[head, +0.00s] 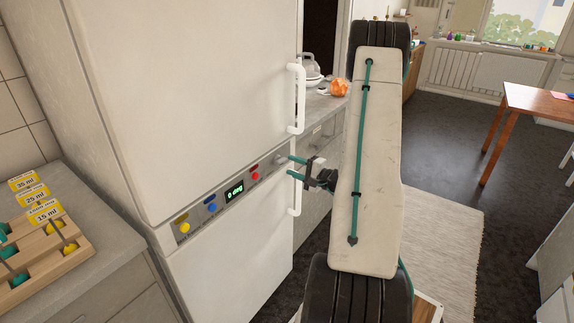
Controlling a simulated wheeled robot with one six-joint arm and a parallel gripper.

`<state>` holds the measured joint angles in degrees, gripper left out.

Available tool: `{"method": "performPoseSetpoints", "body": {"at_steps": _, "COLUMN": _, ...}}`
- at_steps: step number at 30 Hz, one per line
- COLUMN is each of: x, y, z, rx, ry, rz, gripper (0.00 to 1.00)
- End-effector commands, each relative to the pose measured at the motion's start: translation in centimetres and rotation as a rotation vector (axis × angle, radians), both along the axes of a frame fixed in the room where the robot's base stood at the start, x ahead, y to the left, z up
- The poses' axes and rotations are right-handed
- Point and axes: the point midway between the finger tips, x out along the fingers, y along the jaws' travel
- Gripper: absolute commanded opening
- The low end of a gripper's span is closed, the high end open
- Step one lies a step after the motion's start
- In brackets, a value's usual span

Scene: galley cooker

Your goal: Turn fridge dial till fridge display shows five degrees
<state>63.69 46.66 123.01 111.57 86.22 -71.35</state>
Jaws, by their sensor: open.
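The white fridge (210,90) fills the left and middle of the head view. A control strip crosses it between its upper and lower doors. The small dark display (234,190) on the strip shows green text that seems to read "0 deg". Left of it are a yellow knob (185,228) and a blue knob (211,208); right of it are a red knob (254,176) and a grey dial (280,159) at the strip's right end. My gripper (290,165) is open, its teal fingers pointing at the strip near the grey dial. Contact cannot be told.
White door handles (296,98) stick out above and below my gripper. A counter (60,190) with a wooden tray (40,254) and yellow volume labels is at left. A kettle (311,66) and an orange object (339,88) stand behind. Open floor lies to the right.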

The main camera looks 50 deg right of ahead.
Motion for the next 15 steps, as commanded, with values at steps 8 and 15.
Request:
{"method": "performPoseSetpoints", "body": {"at_steps": 8, "x": -3.6, "y": -0.3, "z": 0.1, "rx": -0.001, "ry": -0.002, "rz": -0.001, "gripper": 0.41}}
{"method": "performPoseSetpoints", "body": {"at_steps": 15, "x": -4.0, "y": -0.3, "z": 0.1, "rx": -0.001, "ry": -0.002, "rz": 0.000, "gripper": 0.41}}
